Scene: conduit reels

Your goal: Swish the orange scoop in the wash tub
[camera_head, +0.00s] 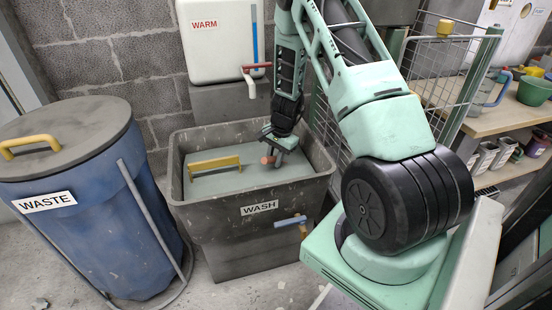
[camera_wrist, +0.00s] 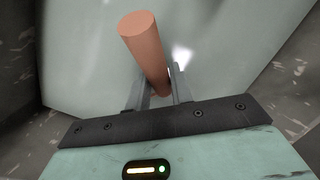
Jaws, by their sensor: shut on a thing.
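The dark grey wash tub (camera_head: 258,225) stands on the floor below the warm-water tank, with a "WASH" label on its front. Pale grey-green water (camera_head: 215,186) fills it to a little below the rim. My gripper (camera_head: 277,152) is inside the tub's outline, toward the back right, low near the water. It is shut on the orange scoop (camera_head: 266,160). In the wrist view the scoop's handle (camera_wrist: 146,48) stands between the two grey fingers, its round end toward the camera. The scoop's bowl is not visible; I cannot tell how deep it sits.
A yellow bar (camera_head: 213,164) spans part of the tub at the left. A blue waste bin (camera_head: 95,225) stands to the left. The white tank (camera_head: 222,45) with its red-handled tap (camera_head: 252,80) hangs behind the tub. A wire mesh panel (camera_head: 440,75) and shelves (camera_head: 480,121) are to the right.

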